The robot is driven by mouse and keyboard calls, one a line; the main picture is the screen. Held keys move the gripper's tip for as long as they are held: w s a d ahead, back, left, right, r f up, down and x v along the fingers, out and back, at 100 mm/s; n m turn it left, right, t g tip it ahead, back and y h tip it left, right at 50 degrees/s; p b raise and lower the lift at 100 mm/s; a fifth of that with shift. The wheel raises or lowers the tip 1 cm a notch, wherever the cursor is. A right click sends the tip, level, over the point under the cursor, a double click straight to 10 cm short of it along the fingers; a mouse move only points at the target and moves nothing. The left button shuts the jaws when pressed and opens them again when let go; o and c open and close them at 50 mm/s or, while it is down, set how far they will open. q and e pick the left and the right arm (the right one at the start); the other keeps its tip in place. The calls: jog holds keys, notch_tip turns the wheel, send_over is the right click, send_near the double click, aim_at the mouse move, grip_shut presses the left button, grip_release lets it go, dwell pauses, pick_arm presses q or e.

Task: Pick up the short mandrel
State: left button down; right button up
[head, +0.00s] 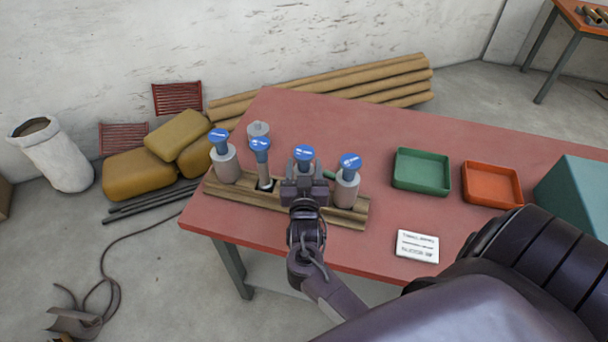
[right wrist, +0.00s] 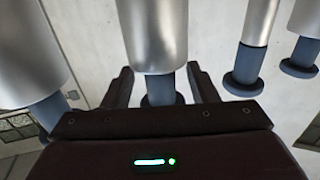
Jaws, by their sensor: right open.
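Several mandrels with blue caps stand upright in a wooden rack (head: 235,195) on the red table. They are a wide grey one (head: 225,163) at the left, a thin one (head: 264,174), a third whose blue cap (head: 304,153) shows above my gripper, and a wide one (head: 347,188) at the right. Labels are too small to read, so I cannot tell which is the short mandrel. My right gripper (head: 304,180) is open in front of the third mandrel. In the right wrist view its fingers lie on either side of that mandrel's blue end (right wrist: 160,88). My left gripper is out of view.
A grey cylinder (head: 258,131) stands behind the rack. A green tray (head: 421,172), an orange tray (head: 491,185), a white card (head: 416,247) and a teal box (head: 575,195) are to the right. Neighbouring mandrels stand close on both sides of my gripper.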

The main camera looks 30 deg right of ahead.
jog(key=shift+x, duration=0.75)
grip_shut()
